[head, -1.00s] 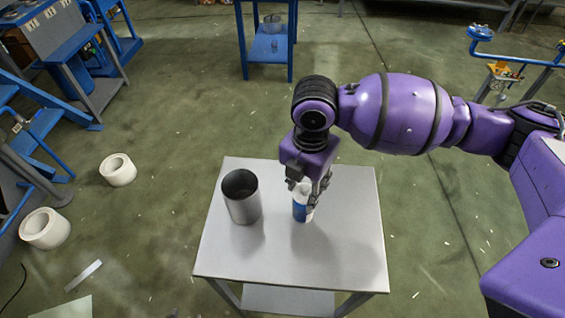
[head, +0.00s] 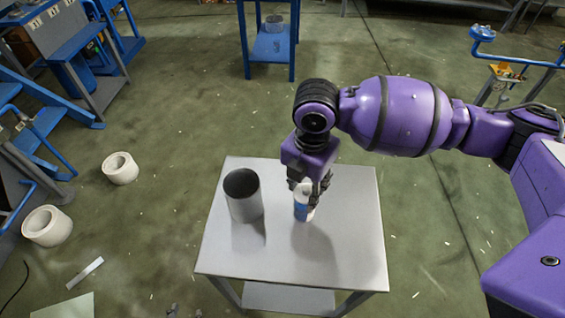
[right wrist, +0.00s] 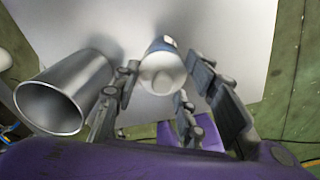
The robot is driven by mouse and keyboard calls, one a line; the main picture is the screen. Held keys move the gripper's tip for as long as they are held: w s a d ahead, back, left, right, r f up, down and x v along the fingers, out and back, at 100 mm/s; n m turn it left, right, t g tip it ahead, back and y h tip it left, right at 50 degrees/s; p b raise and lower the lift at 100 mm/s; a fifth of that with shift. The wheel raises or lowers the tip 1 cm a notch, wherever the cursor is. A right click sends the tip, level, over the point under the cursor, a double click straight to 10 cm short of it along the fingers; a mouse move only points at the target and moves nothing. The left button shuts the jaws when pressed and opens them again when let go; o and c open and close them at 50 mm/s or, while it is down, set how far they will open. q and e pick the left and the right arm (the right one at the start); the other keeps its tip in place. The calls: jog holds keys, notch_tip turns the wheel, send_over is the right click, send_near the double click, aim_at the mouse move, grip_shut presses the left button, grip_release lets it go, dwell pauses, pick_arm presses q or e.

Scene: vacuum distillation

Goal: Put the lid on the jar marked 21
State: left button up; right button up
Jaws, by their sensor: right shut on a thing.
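A small white-and-blue container (head: 301,212) is at the middle of the grey table. Its rounded white end shows in the right wrist view (right wrist: 162,77), with a blue part beyond it. My right gripper (head: 311,196) reaches down over it, and its fingers (right wrist: 164,82) are around the white end. I cannot tell whether that white end is a separate lid. No number is readable. An open grey metal cylinder (head: 244,203) stands upright to its left; it also shows in the right wrist view (right wrist: 65,92). My left gripper is not in view.
The table's front half (head: 290,262) is bare. A blue stand (head: 269,45) is behind the table. Blue-framed equipment (head: 70,60) stands at far left.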

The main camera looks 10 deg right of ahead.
jog(key=shift+f, duration=0.1)
dwell(0.3)
jog(key=o, duration=1)
jog(key=shift+o, duration=0.2)
jog(key=o, duration=0.5)
jog(key=shift+c, duration=0.2)
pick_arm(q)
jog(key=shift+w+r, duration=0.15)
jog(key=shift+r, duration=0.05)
pick_arm(e)
jog(key=shift+r+p, duration=1.9)
jog(key=shift+r, duration=1.7)
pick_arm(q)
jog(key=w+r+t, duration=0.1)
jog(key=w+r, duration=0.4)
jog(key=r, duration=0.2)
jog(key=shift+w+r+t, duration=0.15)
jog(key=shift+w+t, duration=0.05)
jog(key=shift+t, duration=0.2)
pick_arm(e)
jog(key=shift+f, duration=0.1)
